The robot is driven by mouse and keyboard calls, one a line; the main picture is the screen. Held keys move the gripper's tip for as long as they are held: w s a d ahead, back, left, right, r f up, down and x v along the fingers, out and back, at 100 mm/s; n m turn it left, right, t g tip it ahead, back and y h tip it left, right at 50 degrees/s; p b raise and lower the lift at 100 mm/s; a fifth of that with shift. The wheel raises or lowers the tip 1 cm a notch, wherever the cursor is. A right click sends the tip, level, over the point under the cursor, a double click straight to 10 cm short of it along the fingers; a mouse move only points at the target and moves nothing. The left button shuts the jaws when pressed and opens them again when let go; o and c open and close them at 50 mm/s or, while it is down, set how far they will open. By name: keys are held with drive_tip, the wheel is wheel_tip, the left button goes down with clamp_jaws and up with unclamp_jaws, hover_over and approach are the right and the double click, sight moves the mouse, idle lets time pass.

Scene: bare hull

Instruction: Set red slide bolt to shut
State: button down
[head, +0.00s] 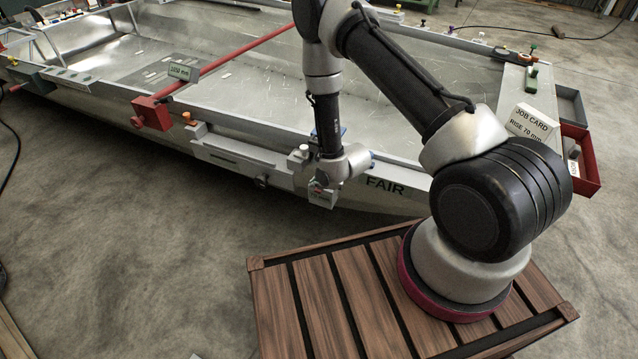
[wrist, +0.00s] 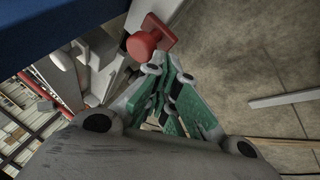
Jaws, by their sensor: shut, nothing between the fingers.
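A red round knob on a small red plate (wrist: 146,44) shows at the top of the wrist view; I take it for the red slide bolt. In the head view I cannot make the bolt out clearly around my arm's end. My gripper (wrist: 156,72) has green-sided fingers drawn together with nothing between them. Its tips are close to the knob, just below it in the wrist view; I cannot tell whether they touch. In the head view my gripper (head: 322,195) is at the near side of the metal hull (head: 240,145), left of the word FAIR.
A red bar ends in a red block (head: 152,113) on the hull's near rim. A grey rail (head: 235,152) with a dark knob is on the near side. A job card (head: 531,122) and a red tray (head: 588,172) are at right. The floor at left is open.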

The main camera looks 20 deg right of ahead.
drive_tip(key=shift+w+d, duration=0.15)
drive_tip(key=shift+w, duration=0.1)
drive_tip(key=w+d, duration=0.2)
drive_tip(key=w, duration=0.1)
drive_tip(key=shift+d, duration=0.15)
idle(0.4)
